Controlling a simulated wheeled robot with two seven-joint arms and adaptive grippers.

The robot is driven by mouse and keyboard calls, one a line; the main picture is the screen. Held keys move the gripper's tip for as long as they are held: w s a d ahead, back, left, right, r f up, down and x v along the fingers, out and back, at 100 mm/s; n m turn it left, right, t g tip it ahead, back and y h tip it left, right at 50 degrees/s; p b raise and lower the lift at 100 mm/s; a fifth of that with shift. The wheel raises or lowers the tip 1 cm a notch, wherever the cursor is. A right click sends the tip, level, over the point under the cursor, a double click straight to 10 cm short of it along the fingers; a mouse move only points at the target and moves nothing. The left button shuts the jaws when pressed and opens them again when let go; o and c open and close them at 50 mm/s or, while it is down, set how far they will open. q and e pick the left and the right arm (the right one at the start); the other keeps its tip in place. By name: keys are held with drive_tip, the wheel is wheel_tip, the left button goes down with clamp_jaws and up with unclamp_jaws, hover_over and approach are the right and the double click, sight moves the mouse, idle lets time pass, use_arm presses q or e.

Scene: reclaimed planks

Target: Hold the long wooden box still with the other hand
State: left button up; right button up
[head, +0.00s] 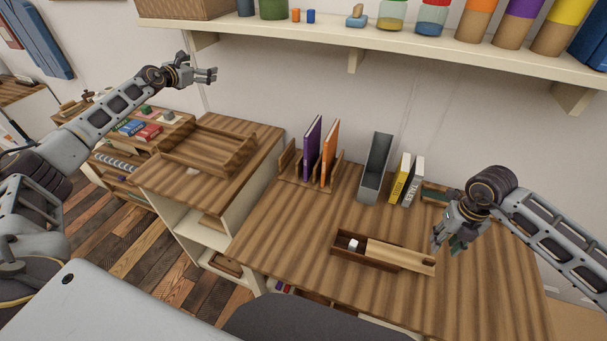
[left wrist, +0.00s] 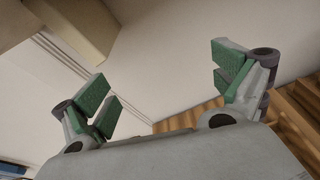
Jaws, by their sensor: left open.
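The long wooden box (head: 344,256) lies on the striped wooden table, toward its front. A lighter wooden lid (head: 395,254) covers its right part. The left part is open and shows a white cube (head: 353,244) inside. My left gripper (head: 213,75) is raised by the wall at upper left, far from the box. In the left wrist view its green-padded fingers (left wrist: 165,83) are wide apart with nothing between them. My right gripper (head: 446,247) is close to the box's right end, pointing down; whether it touches the lid, and its finger gap, are unclear.
A rack with purple and orange books (head: 322,155), a grey holder (head: 375,168) and yellow and grey books (head: 406,182) stand at the table's back. A shelf (head: 350,36) with jars hangs above. A wooden tray (head: 205,150) sits on the left cabinet. Table left of the box is clear.

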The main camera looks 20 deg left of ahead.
sight(339, 245)
use_arm(q)
drive_tip(key=s+d+f+m+g+h, duration=0.3)
drive_tip(key=d+f+m+g+h, duration=0.1)
drive_tip(key=d+f, duration=0.85)
drive_tip(key=s+d+f+m+g+h, duration=0.2)
drive_tip(key=d+f+m+g+h, duration=0.15)
drive_tip(key=d+f, duration=0.95)
drive_tip(key=s+d+f+m+g+h, duration=0.2)
drive_tip(key=s+d, duration=0.5)
drive_tip(key=s+d+f+m+g+h, duration=0.2)
drive_tip(key=s+d+f+m+g, duration=0.1)
drive_tip(key=s+d, duration=0.4)
drive_tip(key=s+d+f+m+g+h, duration=0.2)
drive_tip(key=s+d+f+g, duration=0.1)
drive_tip(key=s+d, duration=0.4)
drive_tip(key=shift+r+x, duration=0.2)
drive_tip(key=shift+x, duration=0.9)
drive_tip(key=shift+d, duration=0.1)
drive_tip(key=shift+d+f, duration=0.1)
drive_tip(key=shift+d, duration=0.05)
drive_tip(key=shift+x, duration=6.7)
drive_tip(key=shift+s, duration=0.15)
